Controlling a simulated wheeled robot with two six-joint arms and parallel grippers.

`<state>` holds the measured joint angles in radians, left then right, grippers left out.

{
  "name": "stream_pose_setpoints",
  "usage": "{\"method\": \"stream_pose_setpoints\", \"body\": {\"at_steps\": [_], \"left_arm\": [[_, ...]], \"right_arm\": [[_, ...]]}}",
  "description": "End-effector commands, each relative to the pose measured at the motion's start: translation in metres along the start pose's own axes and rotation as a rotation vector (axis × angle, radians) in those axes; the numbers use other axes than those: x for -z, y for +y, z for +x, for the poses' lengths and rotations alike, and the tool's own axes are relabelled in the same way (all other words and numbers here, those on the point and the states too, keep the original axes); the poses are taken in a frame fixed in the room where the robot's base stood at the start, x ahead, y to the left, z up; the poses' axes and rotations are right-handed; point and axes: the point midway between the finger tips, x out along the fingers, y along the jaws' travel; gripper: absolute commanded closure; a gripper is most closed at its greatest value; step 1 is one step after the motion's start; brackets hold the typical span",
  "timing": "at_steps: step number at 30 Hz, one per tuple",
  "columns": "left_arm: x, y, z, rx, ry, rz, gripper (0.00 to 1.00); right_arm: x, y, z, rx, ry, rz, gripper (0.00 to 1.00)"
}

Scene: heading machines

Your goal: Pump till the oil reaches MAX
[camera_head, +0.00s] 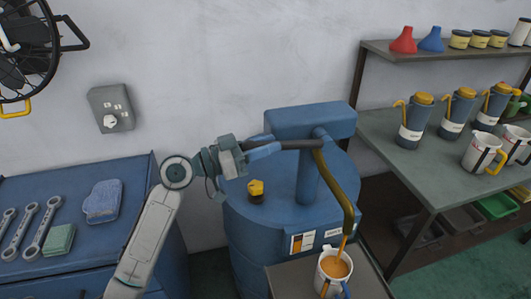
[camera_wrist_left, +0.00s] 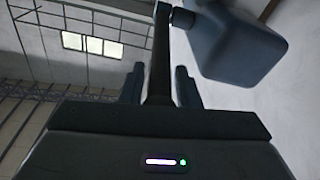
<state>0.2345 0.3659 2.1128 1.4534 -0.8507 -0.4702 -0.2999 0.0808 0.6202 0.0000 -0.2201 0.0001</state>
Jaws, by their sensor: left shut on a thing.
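A blue drum (camera_head: 250,235) carries a blue hand pump (camera_head: 310,122) with a dark lever (camera_head: 298,145) and a curved olive spout (camera_head: 340,185). My left gripper (camera_head: 262,152) is shut on the lever near its outer end. In the left wrist view the lever (camera_wrist_left: 160,60) passes between the two fingers (camera_wrist_left: 159,88). A white measuring jug (camera_head: 322,277) stands upright under the spout. An orange oil stream runs from the spout into it, and orange oil (camera_head: 335,266) shows inside. The MAX mark cannot be read. My right gripper is out of view.
The jug stands on a small grey stand (camera_head: 290,281) before the drum. A yellow-and-black cap (camera_head: 256,190) sits on the drum top. A shelf bench (camera_head: 405,165) at right holds several oil cans and jugs. A blue cabinet (camera_head: 75,190) with wrenches and cloths stands at left.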

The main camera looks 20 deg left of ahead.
Motion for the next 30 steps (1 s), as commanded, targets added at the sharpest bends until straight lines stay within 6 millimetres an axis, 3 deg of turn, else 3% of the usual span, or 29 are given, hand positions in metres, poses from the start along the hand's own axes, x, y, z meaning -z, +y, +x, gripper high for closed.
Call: {"method": "stream_pose_setpoints", "body": {"at_steps": [8,9,11,22,30], "left_arm": [[0.000,0.000,0.000,0.000,0.000,0.000,1.00],[0.000,0.000,0.000,0.000,0.000,0.000,0.67],[0.000,0.000,0.000,0.000,0.000,0.000,0.59],[-0.001,-0.001,-0.004,0.000,-0.001,0.001,0.59],[-0.004,-0.001,-0.030,0.001,-0.005,0.004,0.59]], "right_arm": [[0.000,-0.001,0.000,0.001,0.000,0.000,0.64],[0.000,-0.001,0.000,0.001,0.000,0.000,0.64],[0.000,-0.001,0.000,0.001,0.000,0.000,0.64],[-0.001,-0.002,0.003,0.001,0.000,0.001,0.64],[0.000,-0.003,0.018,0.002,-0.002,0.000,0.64]]}}
